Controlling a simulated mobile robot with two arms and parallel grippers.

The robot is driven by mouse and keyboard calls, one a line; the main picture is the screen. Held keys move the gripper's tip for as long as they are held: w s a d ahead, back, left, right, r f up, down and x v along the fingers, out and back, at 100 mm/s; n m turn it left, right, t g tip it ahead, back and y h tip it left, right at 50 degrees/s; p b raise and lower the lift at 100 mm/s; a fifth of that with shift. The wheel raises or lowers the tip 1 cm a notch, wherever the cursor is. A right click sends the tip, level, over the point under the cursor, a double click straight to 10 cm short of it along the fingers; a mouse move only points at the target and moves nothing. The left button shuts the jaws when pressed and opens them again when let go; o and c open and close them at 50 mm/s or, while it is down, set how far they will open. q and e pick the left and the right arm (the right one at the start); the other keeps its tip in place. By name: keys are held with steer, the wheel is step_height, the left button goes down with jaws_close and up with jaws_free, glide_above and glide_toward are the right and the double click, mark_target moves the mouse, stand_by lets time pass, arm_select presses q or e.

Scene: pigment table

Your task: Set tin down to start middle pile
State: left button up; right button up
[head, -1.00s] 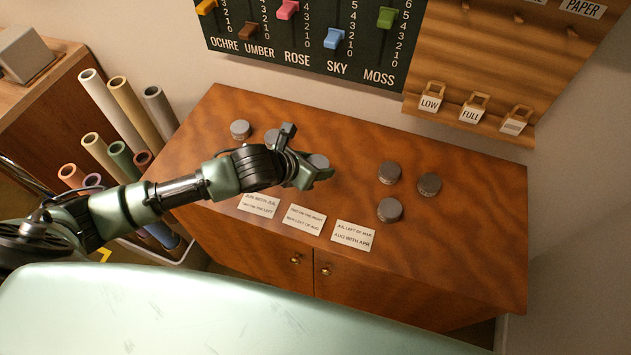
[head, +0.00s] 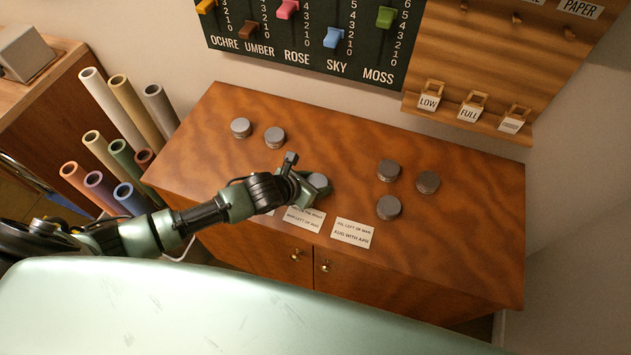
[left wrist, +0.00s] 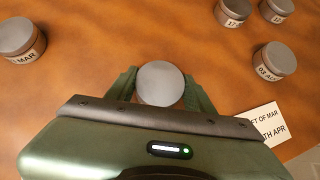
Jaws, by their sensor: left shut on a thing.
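My left gripper (head: 309,186) is shut on a grey round tin (head: 319,180) over the middle of the wooden cabinet top (head: 335,155). In the left wrist view the held tin (left wrist: 160,82) sits between the two green fingers, lid up. I cannot tell whether its base touches the wood. Two tins, a far-left tin (head: 240,128) and a second tin (head: 274,138), stand to the left. Three tins, (head: 388,170), (head: 427,182) and (head: 388,207), stand apart on the right. My right gripper is not in view.
Paper cards lie along the front edge, including a middle card (head: 304,219) and a right card (head: 352,233). My arm covers part of the left side. Bare wood surrounds the held tin. Rolled tubes (head: 112,105) stand left of the cabinet.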

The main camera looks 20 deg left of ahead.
arm_select(q)
steer(key=o, duration=1.4)
steer(key=shift+f, duration=0.1)
steer(key=b+v, duration=0.1)
steer(key=v, duration=1.1)
